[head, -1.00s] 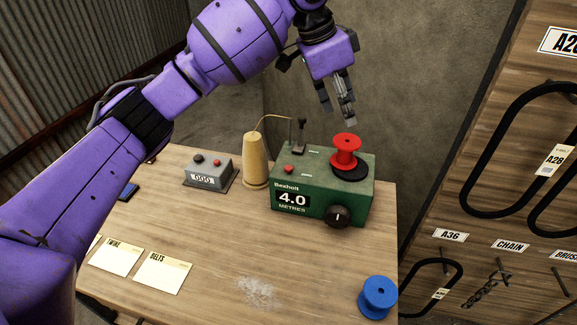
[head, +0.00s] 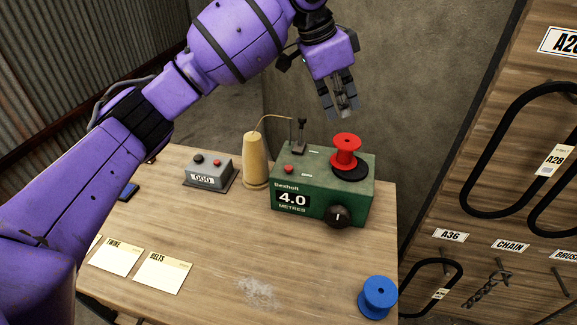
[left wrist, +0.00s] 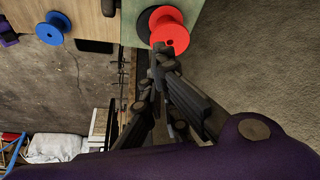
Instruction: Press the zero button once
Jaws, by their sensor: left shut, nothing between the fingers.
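A green measuring machine (head: 325,190) reads 4.0 METRES and has a red button (head: 289,169) on its top left. A grey counter box (head: 208,180) to its left reads 000 and carries a black button (head: 198,159) and a red button (head: 217,163). I cannot read which button is marked zero. My left gripper (head: 345,113) is shut and empty, in the air above and behind the green machine's red spool (head: 346,150). In the left wrist view its fingertips (left wrist: 160,62) are together near the red spool (left wrist: 170,30). My right gripper is out of view.
A twine cone (head: 255,160) stands between the boxes, with twine running to a small lever (head: 299,137). A dark knob (head: 339,216) is on the machine's front. A blue spool (head: 378,297) sits at the table's front right. A pegboard (head: 480,180) with belts is at right.

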